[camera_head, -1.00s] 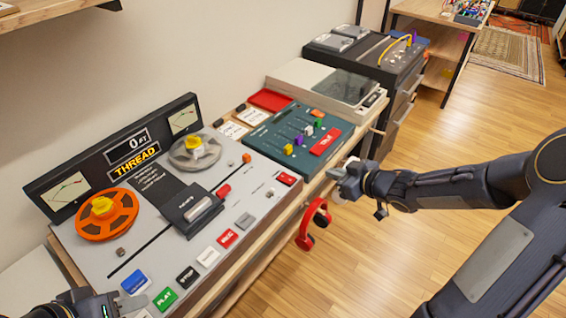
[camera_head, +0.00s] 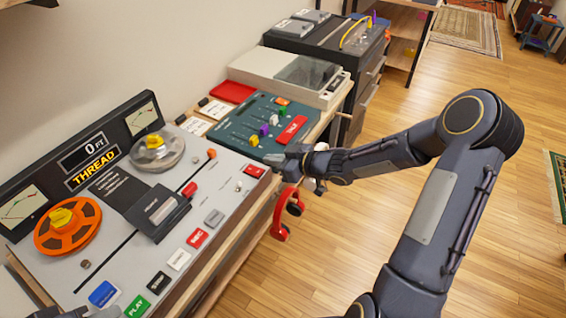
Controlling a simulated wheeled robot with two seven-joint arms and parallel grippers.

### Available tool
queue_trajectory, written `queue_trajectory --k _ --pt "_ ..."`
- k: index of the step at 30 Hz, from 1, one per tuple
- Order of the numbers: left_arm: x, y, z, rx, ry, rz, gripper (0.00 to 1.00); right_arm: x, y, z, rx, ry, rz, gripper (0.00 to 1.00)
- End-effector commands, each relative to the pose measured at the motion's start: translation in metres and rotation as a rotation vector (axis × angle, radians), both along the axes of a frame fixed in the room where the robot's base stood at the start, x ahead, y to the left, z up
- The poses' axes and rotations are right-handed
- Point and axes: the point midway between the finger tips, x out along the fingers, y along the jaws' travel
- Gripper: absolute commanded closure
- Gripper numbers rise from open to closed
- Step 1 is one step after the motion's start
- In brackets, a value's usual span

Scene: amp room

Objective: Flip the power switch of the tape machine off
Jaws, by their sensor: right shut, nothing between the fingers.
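The tape machine (camera_head: 152,256) lies along the left, with an orange reel (camera_head: 68,226), a clear reel (camera_head: 157,152) and an upright panel reading "0 FT THREAD". Near its far right corner are a small silver toggle (camera_head: 238,187) and a red labelled block (camera_head: 255,171); I cannot read which is the power switch or its position. My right gripper (camera_head: 271,158) is shut and empty, by that corner and in front of the green mixer's near edge. It looks apart from the toggle. My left gripper (camera_head: 78,312) barely shows at the bottom left; its fingers are unclear.
The green mixer (camera_head: 235,128) with coloured sliders lies just beyond the tape machine. Red headphones (camera_head: 279,222) hang at the table's front edge, below my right gripper. A turntable (camera_head: 275,75) and a dark cabinet stand farther back. The wooden floor at right is open.

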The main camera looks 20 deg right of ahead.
Motion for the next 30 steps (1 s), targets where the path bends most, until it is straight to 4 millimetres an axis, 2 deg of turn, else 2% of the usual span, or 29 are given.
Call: queue_trajectory --k 6,9,15,27,30 --pt "0.0 0.0 -0.005 0.0 0.0 0.0 0.64 0.034 0.029 -0.018 0.001 0.0 0.004 1.0" --pt "0.0 0.0 -0.007 0.0 0.0 0.0 0.64 0.03 0.024 -0.036 0.0 0.005 -0.001 1.0" --pt "0.0 0.0 -0.007 0.0 0.0 0.0 0.64 0.028 0.022 -0.052 0.0 0.001 0.0 1.0" --pt "0.0 0.0 -0.007 0.0 0.0 0.0 0.64 0.028 0.021 -0.056 -0.002 0.0 -0.001 1.0" --pt "0.0 0.0 -0.015 0.0 0.0 0.0 0.64 0.026 0.021 -0.064 -0.002 0.001 -0.001 1.0"
